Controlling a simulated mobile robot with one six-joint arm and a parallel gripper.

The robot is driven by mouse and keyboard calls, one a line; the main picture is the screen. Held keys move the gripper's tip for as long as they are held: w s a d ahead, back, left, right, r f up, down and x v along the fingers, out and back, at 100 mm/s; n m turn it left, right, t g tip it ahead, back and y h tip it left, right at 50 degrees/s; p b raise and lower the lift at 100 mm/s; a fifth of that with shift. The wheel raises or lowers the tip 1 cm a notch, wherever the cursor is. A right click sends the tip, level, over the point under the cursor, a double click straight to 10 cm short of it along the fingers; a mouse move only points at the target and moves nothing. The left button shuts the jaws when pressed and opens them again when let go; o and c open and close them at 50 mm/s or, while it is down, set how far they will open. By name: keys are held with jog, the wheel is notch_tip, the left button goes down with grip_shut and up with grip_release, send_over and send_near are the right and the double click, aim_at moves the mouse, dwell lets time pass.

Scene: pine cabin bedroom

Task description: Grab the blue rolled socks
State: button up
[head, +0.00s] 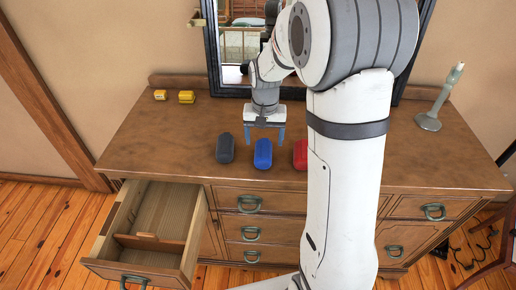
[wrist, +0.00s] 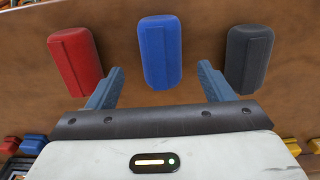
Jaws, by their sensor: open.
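The blue rolled socks (head: 263,153) lie on the dresser top near its front edge, between a dark grey roll and a red roll. They also show in the wrist view (wrist: 160,52), ahead of the fingers and centred between them. My gripper (head: 264,134) is above the dresser top, just behind the blue socks in the head view. In the wrist view my gripper (wrist: 160,84) has its two blue fingers spread wide with nothing between them. The fingers appear apart from the socks.
A dark grey roll (head: 225,148) and a red roll (head: 300,155) flank the blue one closely. Two yellow items (head: 186,97) sit at the back left. A mirror (head: 213,60) stands behind, a candlestick (head: 430,118) at right. An open drawer (head: 150,232) juts out front left.

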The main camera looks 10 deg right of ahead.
aim_at(263, 146)
notch_tip(263, 146, down, 6)
jog(key=shift+w+a+f+p, duration=0.15)
jog(key=shift+f+p, duration=0.1)
jog(key=shift+p, duration=0.5)
jog(key=c, duration=1.1)
